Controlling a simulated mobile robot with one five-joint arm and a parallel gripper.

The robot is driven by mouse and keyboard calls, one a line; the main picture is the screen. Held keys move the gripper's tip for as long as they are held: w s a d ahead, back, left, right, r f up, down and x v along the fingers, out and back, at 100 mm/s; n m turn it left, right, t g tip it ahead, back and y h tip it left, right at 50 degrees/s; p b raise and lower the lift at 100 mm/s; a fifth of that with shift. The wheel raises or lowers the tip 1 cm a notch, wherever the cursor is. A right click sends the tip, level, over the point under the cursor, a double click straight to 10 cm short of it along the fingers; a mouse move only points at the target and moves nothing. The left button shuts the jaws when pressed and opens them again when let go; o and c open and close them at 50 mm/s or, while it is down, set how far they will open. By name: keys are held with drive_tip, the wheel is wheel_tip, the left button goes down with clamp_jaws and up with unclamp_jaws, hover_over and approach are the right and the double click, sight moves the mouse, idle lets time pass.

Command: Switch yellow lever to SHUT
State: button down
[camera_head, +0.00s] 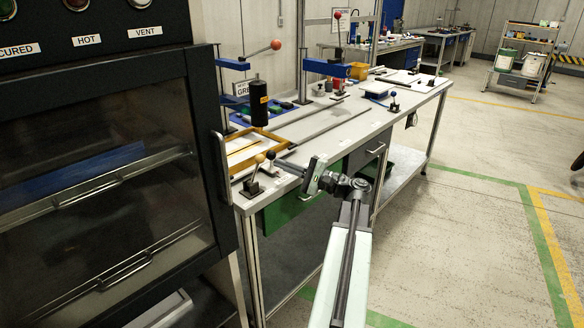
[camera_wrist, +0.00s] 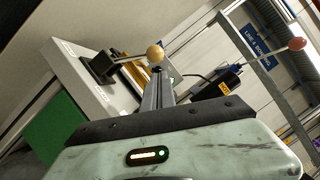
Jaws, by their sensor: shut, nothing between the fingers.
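The yellow lever (camera_head: 259,158) is a thin rod with a tan-yellow ball knob, rising from a small black base at the near left corner of the workbench. In the wrist view its ball knob (camera_wrist: 155,53) is at upper middle, with the rod leaning over from the black base at left. My gripper (camera_head: 274,157) is shut and empty, just right of the knob in the head view. In the wrist view the closed fingertips (camera_wrist: 157,72) are just below the knob; I cannot tell whether they touch it. Small white labels lie by the base, unreadable here.
A yellow-edged tray (camera_head: 262,133) lies behind the lever, below a black cylinder (camera_head: 259,100) on a press with a red-ball handle (camera_head: 276,45). A dark cabinet (camera_head: 100,170) stands close at left. A blue-knobbed lever (camera_head: 393,95) stands farther right.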

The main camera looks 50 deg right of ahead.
sight(256, 169)
drive_tip(key=shift+x, duration=1.8)
drive_tip(key=shift+a, duration=0.1)
